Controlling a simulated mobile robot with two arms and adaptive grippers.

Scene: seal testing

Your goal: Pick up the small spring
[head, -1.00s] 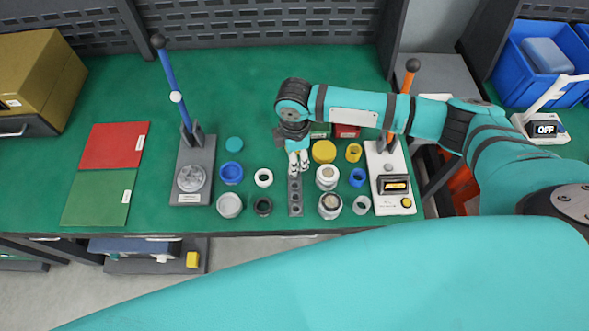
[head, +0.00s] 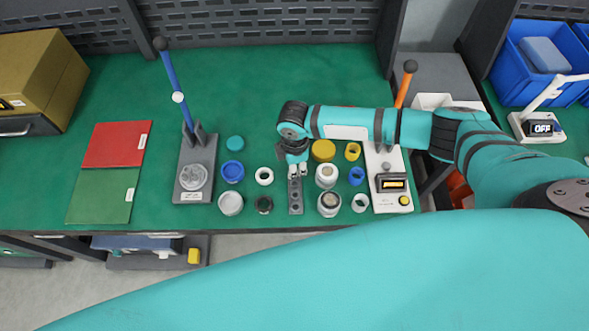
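A narrow dark grey block (head: 296,199) with a row of round holes lies near the table's front edge. I cannot make out a small spring; it may be too small to see or hidden under my gripper. My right gripper (head: 298,170) points down over the far end of this block. Its two pale fingertips show a small gap, and I see nothing between them. Whether they touch the block is unclear. My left gripper is out of view.
Rings, caps and cups stand close on both sides, including a white ring (head: 264,176), a black ring (head: 264,204), a white-grey cylinder (head: 327,176) and a yellow cap (head: 323,150). Lever presses stand left (head: 193,180) and right (head: 392,184). The table's back middle is clear.

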